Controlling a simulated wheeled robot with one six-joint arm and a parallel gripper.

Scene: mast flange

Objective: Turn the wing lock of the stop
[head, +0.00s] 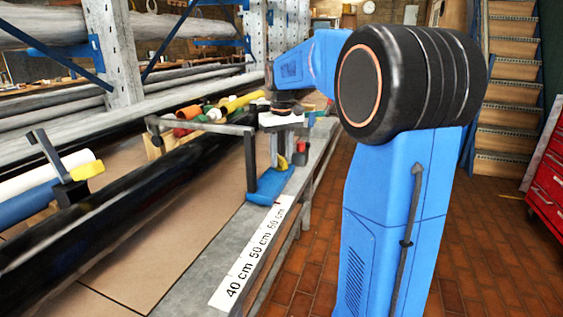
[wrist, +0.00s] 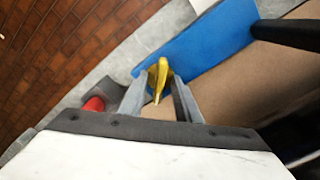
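The stop has a blue base plate (head: 270,187) on the grey bench edge, with a dark arm (head: 207,127) reaching left over the boards. Its yellow wing lock (head: 283,162) stands up from the blue plate. In the wrist view the wing lock (wrist: 161,70) lies between the two grey fingers of my gripper (wrist: 160,84), which are open on either side of it. Narrow gaps seem to show beside the wing; contact cannot be told. In the head view my gripper (head: 281,150) points down over the stop, its fingertips partly hidden.
A red part (head: 300,157) sits beside the fingers and shows in the wrist view too (wrist: 94,104). A white scale strip (head: 253,253) runs along the bench edge. A black pipe (head: 130,212) lies left of the stop. Coloured tubes (head: 235,104) lie behind it.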

